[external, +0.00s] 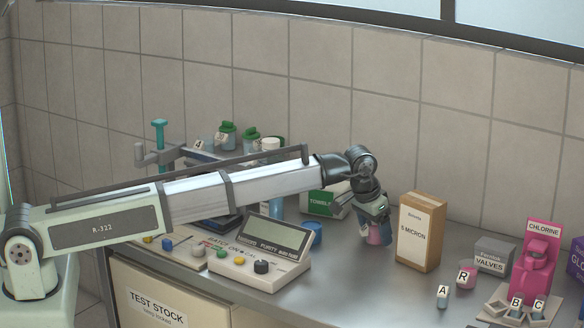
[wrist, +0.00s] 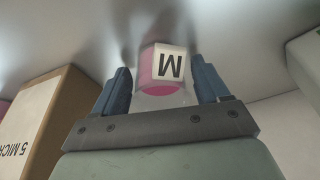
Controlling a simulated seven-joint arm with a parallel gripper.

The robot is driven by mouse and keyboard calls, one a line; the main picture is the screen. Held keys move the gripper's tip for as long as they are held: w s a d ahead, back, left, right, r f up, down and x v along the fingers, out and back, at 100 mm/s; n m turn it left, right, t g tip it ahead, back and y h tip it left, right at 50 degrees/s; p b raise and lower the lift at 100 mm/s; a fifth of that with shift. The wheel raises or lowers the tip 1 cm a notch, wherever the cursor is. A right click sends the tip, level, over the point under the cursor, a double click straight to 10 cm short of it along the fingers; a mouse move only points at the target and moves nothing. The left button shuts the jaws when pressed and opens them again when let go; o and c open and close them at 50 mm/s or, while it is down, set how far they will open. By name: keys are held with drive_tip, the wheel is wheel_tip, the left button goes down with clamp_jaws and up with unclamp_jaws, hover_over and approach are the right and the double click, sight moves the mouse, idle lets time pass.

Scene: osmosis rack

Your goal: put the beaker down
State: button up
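The beaker (wrist: 160,75) holds pink liquid and carries a white label with a black letter that reads as W or an inverted M.
A tan 5 micron box (external: 420,232) stands close to the right of my gripper. A blue cup (external: 312,234) and a purity meter (external: 262,258) are to the left. A pink beaker marked R (external: 466,275) and a chlorine dispenser (external: 538,262) are farther right. The bench (external: 370,290) in front is clear.

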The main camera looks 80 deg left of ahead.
drive_tip(key=shift+o, duration=0.4)
drive_tip(key=shift+r, duration=0.1)
drive_tip(key=v, duration=1.2)
